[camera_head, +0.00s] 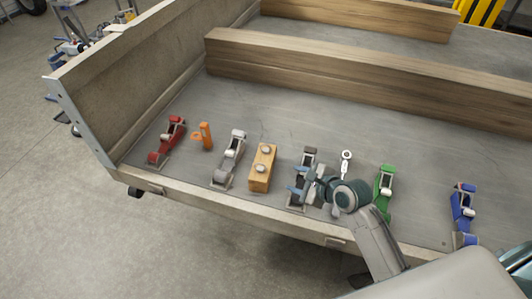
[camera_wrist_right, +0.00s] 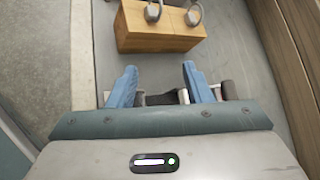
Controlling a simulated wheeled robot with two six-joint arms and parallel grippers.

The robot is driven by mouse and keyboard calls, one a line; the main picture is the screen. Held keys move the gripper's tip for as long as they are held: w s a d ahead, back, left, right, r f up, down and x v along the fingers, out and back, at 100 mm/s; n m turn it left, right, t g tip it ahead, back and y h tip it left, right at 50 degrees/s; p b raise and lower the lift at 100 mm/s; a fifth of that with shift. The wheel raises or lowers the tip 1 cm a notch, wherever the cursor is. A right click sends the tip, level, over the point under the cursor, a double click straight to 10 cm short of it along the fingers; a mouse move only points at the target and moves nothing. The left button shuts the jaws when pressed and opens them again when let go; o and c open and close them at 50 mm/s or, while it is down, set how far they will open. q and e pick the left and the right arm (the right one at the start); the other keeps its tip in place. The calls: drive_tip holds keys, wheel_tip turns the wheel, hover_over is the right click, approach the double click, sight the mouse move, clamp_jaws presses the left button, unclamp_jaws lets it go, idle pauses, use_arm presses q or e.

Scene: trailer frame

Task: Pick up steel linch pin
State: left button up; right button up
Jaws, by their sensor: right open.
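A slim silver piece with a ring at its top (camera_head: 346,157) lies on the trailer bed, just beyond my right wrist; it looks like the steel linch pin, its lower end partly hidden. A wooden block (camera_head: 260,180) to the left carries two round metal fittings; in the wrist view they are loops on the block (camera_wrist_right: 160,42). My right gripper (camera_head: 299,181) is open and empty, low over a grey-and-black ratchet (camera_head: 308,155). Its blue fingertips (camera_wrist_right: 159,70) point toward the block, with the ratchet partly visible beneath. My left gripper is not in view.
A red ratchet (camera_head: 168,140), an orange fitting (camera_head: 204,137) and a silver ratchet (camera_head: 230,158) lie left. A green ratchet (camera_head: 386,182) and a blue ratchet (camera_head: 462,205) lie right. A timber beam (camera_head: 330,75) runs behind; a low metal edge (camera_head: 230,207) runs in front.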

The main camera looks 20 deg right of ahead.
sight(272, 157)
drive_tip(key=shift+w+a+f+m+t+y, duration=0.15)
drive_tip(key=shift+w+a+f+m+t, duration=0.3)
drive_tip(key=shift+w+m, duration=1.35)
drive_tip(key=shift+w+a+f+m+t+y, duration=0.15)
drive_tip(key=shift+w+a+m, duration=0.45)
drive_tip(key=shift+w, duration=2.35)
drive_tip(key=shift+w+a+f+m+t+y, duration=0.1)
drive_tip(key=shift+w+a+f+m+t, duration=0.2)
drive_tip(key=shift+w+a+m, duration=1.35)
drive_tip(key=shift+w+d+n, duration=0.65)
drive_tip(key=shift+w+d, duration=0.05)
drive_tip(key=shift+d, duration=0.3)
drive_tip(key=shift+c, duration=0.3)
clamp_jaws()
